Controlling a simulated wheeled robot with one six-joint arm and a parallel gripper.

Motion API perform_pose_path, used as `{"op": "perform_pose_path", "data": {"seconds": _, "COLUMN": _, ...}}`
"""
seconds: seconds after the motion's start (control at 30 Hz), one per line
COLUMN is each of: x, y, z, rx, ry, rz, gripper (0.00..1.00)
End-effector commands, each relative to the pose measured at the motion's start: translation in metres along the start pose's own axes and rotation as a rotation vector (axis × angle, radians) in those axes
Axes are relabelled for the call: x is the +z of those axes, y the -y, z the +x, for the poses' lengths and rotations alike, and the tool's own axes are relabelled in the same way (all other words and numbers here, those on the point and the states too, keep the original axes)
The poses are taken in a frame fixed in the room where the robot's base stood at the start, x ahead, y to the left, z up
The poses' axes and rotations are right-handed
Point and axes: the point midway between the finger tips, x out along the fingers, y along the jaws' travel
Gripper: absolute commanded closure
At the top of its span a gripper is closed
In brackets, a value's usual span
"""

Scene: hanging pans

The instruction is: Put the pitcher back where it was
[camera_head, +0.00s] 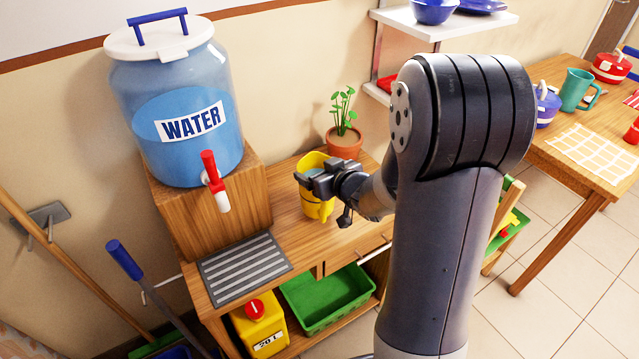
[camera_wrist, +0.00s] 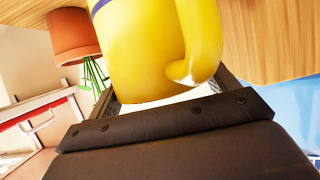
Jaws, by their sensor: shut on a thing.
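The yellow pitcher (camera_head: 318,205) is upright at the wooden counter, between the water dispenser and the potted plant. My gripper (camera_head: 312,180) is shut on it from the right, near its upper part, and hides some of it. In the wrist view the pitcher (camera_wrist: 150,50) fills the space between the fingers of my gripper (camera_wrist: 165,95), with its handle at the right. The picture looks upside down there. I cannot tell for sure whether the pitcher's base touches the counter.
The blue water dispenser (camera_head: 185,115) with a red tap (camera_head: 211,170) stands on a wooden block to the left. A grey slatted mat (camera_head: 243,268) lies below the tap. The potted plant (camera_head: 344,142) is close behind the pitcher. A shelf (camera_head: 400,25) hangs above right.

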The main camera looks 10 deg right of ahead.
Motion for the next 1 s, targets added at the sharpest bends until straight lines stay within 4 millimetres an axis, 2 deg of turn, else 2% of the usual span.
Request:
{"op": "perform_pose_path", "data": {"seconds": 0.1, "x": 0.018, "y": 0.000, "z": 0.007, "rx": -0.001, "ry": 0.001, "rz": 0.001, "gripper": 0.89}}
{"op": "perform_pose_path", "data": {"seconds": 0.2, "x": 0.026, "y": 0.000, "z": 0.011, "rx": 0.000, "ry": 0.000, "rz": 0.001, "gripper": 0.89}}
{"op": "perform_pose_path", "data": {"seconds": 0.63, "x": 0.031, "y": 0.000, "z": 0.013, "rx": 0.001, "ry": -0.003, "rz": -0.001, "gripper": 0.89}}
{"op": "perform_pose_path", "data": {"seconds": 0.67, "x": 0.032, "y": 0.000, "z": 0.013, "rx": 0.001, "ry": 0.001, "rz": 0.000, "gripper": 0.18}}
{"op": "perform_pose_path", "data": {"seconds": 0.87, "x": 0.031, "y": 0.000, "z": 0.013, "rx": 0.001, "ry": 0.002, "rz": 0.000, "gripper": 0.01}}
{"op": "perform_pose_path", "data": {"seconds": 1.0, "x": 0.031, "y": 0.000, "z": 0.013, "rx": 0.001, "ry": 0.001, "rz": 0.000, "gripper": 0.00}}
